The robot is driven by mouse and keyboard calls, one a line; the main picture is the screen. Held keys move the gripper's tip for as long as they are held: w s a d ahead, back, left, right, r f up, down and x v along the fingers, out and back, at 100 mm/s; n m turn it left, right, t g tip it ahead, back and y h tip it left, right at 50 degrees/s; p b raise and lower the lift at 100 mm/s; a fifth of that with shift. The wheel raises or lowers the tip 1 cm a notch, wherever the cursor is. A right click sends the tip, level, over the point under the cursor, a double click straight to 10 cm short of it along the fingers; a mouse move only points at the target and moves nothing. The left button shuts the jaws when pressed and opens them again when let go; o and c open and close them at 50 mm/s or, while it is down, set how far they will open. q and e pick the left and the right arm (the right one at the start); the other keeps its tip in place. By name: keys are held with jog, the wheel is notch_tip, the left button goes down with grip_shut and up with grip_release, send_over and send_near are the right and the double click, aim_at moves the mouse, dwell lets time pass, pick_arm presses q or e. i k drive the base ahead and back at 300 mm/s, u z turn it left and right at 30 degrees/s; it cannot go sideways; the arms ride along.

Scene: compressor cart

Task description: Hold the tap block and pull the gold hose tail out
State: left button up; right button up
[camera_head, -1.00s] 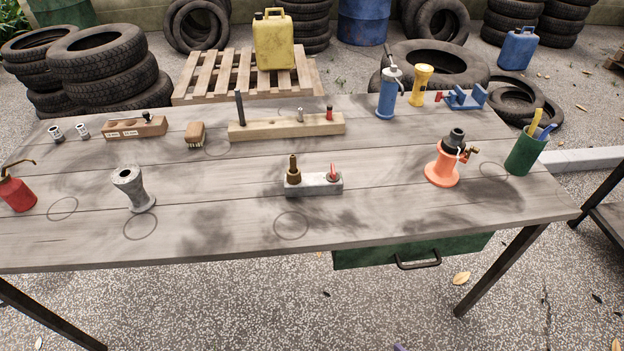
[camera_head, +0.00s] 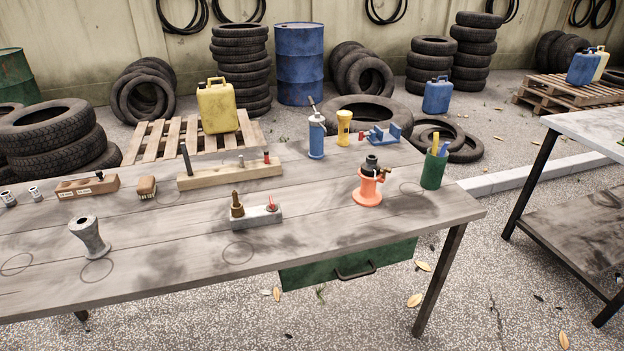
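The tap block, a small grey block (camera_head: 263,217), sits on the wooden workbench (camera_head: 330,238) near its middle. A brown-gold hose tail (camera_head: 237,205) stands upright in the left end of the block. A small red-topped part (camera_head: 271,204) stands at the block's right end. Neither of my grippers is in view, and nothing touches the block.
An orange stand (camera_head: 367,195) with a black top and a brass side fitting is right of the block. A grey flared fitting (camera_head: 90,238) stands to the left. A wooden rail (camera_head: 230,175) lies behind. A second table (camera_head: 590,130) stands at right.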

aim_at(236, 203)
jog(key=z, duration=0.85)
jog(key=i, duration=0.8)
jog(key=u, duration=1.4)
